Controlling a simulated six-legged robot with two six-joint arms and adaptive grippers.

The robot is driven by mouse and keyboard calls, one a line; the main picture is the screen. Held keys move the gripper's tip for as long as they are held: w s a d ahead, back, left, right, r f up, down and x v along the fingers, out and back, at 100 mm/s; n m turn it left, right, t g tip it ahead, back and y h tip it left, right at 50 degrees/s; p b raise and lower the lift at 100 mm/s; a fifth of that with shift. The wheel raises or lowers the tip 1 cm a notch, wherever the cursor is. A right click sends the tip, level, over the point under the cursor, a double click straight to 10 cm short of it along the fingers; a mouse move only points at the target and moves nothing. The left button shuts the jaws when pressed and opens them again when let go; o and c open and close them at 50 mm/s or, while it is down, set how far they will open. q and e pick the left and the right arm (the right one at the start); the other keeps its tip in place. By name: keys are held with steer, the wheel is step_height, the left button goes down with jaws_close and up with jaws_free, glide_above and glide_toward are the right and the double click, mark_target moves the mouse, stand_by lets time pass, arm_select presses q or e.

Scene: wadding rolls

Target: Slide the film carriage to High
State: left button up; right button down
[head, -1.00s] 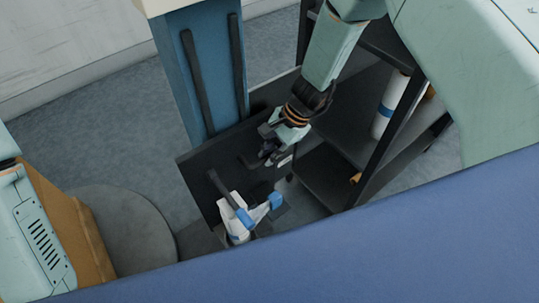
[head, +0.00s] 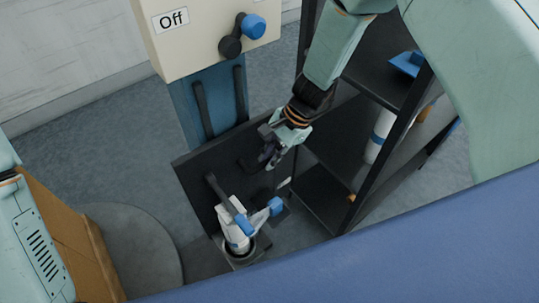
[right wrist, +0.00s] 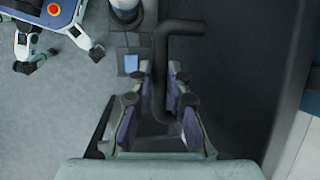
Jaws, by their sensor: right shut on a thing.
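The film carriage appears to be the black plate (head: 195,172) across the blue column (head: 205,105). My right gripper (head: 268,156) is at the plate's face, shut on a dark bent handle (head: 248,164). In the right wrist view my right gripper (right wrist: 159,78) has its fingers on both sides of this handle (right wrist: 181,27). The carriage carries a white-and-blue fitting (head: 233,238) and a dark lever with a blue end (head: 243,223). No High marking is readable. My left gripper is out of view.
A beige box (head: 200,45) marked Off, with a blue-knobbed lever (head: 253,27), tops the column. Two dark rails (head: 203,110) run down the column between box and carriage. A dark shelf rack (head: 385,75) holding a white-and-blue roll (head: 379,137) stands close on the right.

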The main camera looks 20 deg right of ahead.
steer(key=shift+w+r, duration=0.25)
steer(key=shift+r, duration=0.05)
steer(key=c, duration=1.6)
jaws_free()
steer(key=shift+c, duration=0.2)
steer(key=o, duration=0.3)
steer(key=shift+s+r, duration=0.1)
steer(key=shift+s, duration=0.15)
steer(key=shift+o, duration=0.2)
steer(key=shift+f, duration=0.2)
steer(key=shift+w, duration=0.1)
steer(key=v, duration=1.2)
